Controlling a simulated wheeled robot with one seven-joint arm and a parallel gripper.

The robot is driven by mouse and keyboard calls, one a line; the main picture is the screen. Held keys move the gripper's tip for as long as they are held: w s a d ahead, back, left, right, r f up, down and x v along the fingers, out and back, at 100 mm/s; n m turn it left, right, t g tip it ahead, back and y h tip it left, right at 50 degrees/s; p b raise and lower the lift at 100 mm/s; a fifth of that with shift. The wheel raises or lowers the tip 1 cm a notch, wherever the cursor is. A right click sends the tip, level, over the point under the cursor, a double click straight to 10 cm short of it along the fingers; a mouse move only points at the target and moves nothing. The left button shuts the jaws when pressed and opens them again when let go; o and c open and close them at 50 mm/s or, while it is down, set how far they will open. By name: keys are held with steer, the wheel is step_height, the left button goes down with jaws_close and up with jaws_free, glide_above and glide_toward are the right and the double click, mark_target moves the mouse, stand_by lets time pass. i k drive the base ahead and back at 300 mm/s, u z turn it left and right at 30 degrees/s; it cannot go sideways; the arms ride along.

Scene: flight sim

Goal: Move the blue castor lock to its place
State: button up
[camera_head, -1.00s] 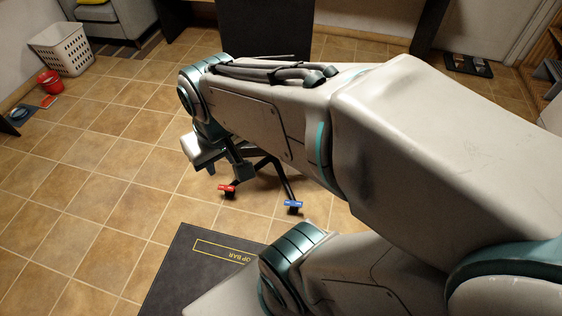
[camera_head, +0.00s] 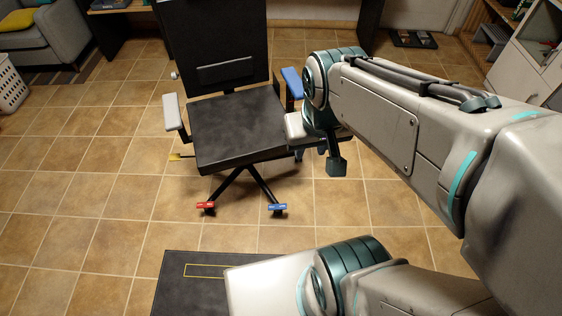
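The blue castor lock (camera_head: 277,207) is a small flat tab with pale marking at the front right foot of a black office chair (camera_head: 235,132). A similar red lock (camera_head: 205,205) is at the front left foot, and a yellow one (camera_head: 178,156) is further back on the left. My gripper (camera_head: 322,162) hangs just right of the seat in the picture, above and to the right of the blue lock and apart from it. I see no object in it. Its fingers are partly hidden, so I cannot tell their opening.
A dark mat (camera_head: 180,285) with a yellow outline lies in front, partly covered by my arm. A white cabinet (camera_head: 527,70) stands at the right.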

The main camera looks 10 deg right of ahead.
mark_target(283, 206)
steer(key=z, duration=1.4)
steer(key=i, duration=0.95)
steer(key=u, duration=1.55)
